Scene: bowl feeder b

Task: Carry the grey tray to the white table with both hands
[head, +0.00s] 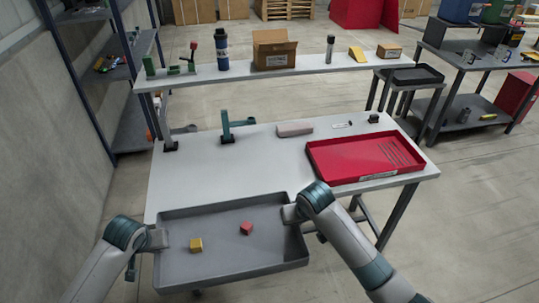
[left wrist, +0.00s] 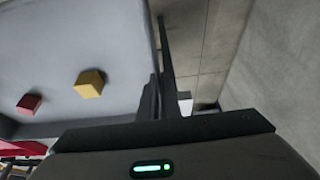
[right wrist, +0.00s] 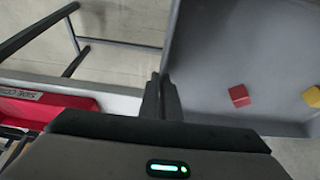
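The grey tray (head: 232,262) is at the front edge of the white table (head: 225,165) in the head view, its near part out past the edge. It looks roughly level; whether it touches the table I cannot tell. A yellow cube (head: 196,245) and a red cube (head: 246,228) lie in it. My left gripper (head: 160,238) is shut on the tray's left wall, seen also in the left wrist view (left wrist: 150,100). My right gripper (head: 291,213) is shut on its right wall, seen also in the right wrist view (right wrist: 161,97).
A red tray (head: 365,158) covers the white table's right part. A green fixture (head: 232,126) and a pinkish-grey block (head: 295,129) stand near its back. The table's middle and left are clear. A raised shelf (head: 270,76) with several items runs behind.

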